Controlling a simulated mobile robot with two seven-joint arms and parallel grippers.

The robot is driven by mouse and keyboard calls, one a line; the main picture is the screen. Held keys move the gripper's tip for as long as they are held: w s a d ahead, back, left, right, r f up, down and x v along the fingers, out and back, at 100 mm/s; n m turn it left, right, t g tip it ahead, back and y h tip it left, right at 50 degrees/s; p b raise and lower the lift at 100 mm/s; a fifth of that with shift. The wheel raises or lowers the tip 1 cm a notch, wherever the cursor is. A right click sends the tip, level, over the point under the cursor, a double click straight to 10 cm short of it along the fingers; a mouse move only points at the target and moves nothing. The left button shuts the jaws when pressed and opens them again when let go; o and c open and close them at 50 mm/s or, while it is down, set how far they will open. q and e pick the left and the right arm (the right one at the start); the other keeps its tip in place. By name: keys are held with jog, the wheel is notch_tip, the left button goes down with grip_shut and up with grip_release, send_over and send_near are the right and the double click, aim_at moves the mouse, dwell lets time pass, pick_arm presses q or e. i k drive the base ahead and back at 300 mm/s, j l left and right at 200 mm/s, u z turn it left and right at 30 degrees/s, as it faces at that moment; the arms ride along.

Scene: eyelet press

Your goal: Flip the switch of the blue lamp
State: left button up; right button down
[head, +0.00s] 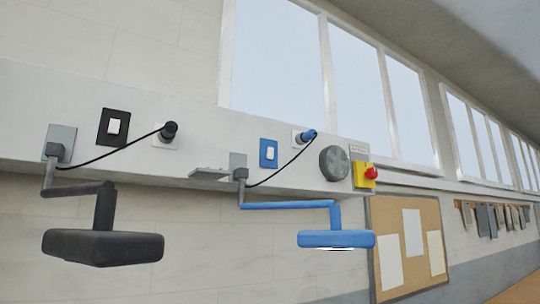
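The blue lamp (335,239) hangs on a jointed blue arm from a grey wall bracket on a white wall beam. The underside of its head shows a bright white strip. A white rocker switch in a blue plate (268,153) sits on the beam, up and to the right of the bracket. A blue plug (308,135) is in a socket just right of the switch, with a black cord running down to the lamp's bracket. Neither of my grippers shows in the head view.
A black lamp (103,247) hangs at the left, with a black-framed switch (114,128) and a black plug (169,130) above it. A small grey shelf (209,174), a round grey disc (334,163) and a red button on a yellow box (366,174) are on the beam.

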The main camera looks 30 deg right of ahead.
aim_at(270, 151)
jog(key=l+u, duration=0.2)
jog(key=l, duration=0.75)
jog(key=l+u, duration=0.15)
jog(key=l, duration=0.8)
jog(key=k+l+u, duration=0.2)
jog(key=l, duration=0.75)
jog(key=i+l, duration=0.05)
jog(key=i, duration=0.05)
